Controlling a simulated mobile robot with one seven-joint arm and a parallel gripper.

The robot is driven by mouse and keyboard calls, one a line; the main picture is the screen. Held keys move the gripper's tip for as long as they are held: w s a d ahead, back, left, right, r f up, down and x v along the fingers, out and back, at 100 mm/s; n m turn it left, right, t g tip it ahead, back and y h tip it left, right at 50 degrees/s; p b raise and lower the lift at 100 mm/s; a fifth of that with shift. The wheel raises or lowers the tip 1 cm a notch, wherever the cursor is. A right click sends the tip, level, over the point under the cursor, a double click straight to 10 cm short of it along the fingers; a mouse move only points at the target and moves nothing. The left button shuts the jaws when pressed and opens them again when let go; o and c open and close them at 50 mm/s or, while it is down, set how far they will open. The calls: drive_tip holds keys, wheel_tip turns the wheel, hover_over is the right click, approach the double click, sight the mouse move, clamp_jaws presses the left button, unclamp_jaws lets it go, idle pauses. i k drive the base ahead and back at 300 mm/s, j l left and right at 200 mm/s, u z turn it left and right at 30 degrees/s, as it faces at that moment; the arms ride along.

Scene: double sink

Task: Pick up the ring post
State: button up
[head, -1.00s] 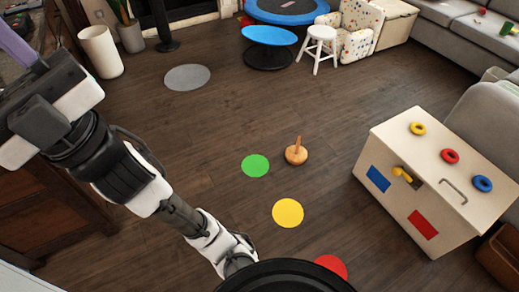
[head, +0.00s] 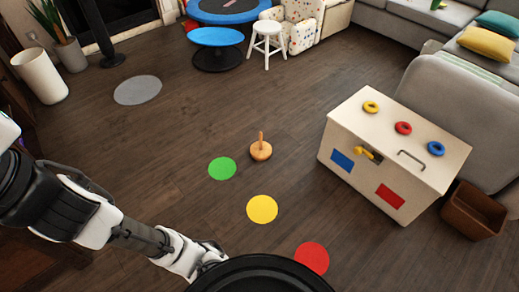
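The ring post (head: 261,152) is a light wooden round base with a short upright peg. It stands on the dark wood floor near the middle of the head view, with no rings on it. My arm runs from the bottom centre to the left edge of the head view and leaves the picture there. My gripper is out of view, so its state does not show.
Flat green (head: 222,168), yellow (head: 262,209) and red (head: 312,258) discs lie on the floor near the post. A cream box (head: 345,122) at right carries yellow (head: 371,107), red (head: 403,128) and blue (head: 436,148) rings. A brown bin (head: 473,210) stands beside it.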

sight(261, 150)
drive_tip(key=i+z, duration=0.15)
drive_tip(key=i, duration=0.95)
drive_tip(key=i+z, duration=0.2)
drive_tip(key=i, duration=0.85)
